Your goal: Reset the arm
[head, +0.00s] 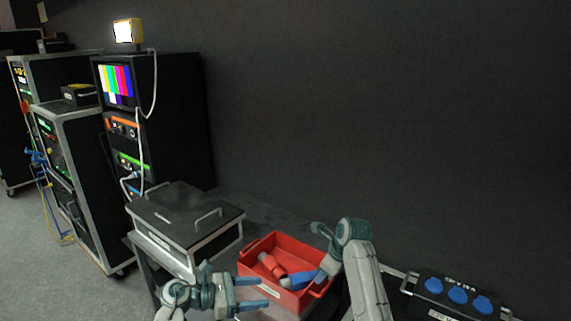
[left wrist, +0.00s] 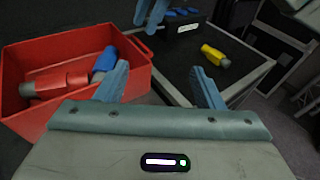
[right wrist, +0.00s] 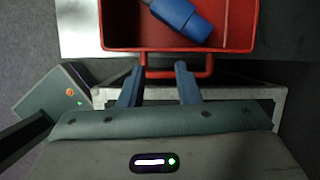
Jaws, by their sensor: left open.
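My left gripper (head: 262,292) is open and empty, in front of the red bin's near-left side. In the left wrist view its two fingers (left wrist: 158,84) are wide apart with nothing between them. My right gripper (head: 322,248) is over the bin's right side. In the right wrist view its fingers (right wrist: 159,68) are apart, with the tips near the bin's handle (right wrist: 176,73); I cannot tell whether they touch it. Nothing is held between them.
The red bin (head: 284,242) holds red connectors (head: 272,265) and a blue connector (head: 297,280). A yellow connector (left wrist: 215,56) lies on a dark surface. A black case (head: 185,213) stands left of the bin. A box with blue sockets (head: 457,294) is at the right.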

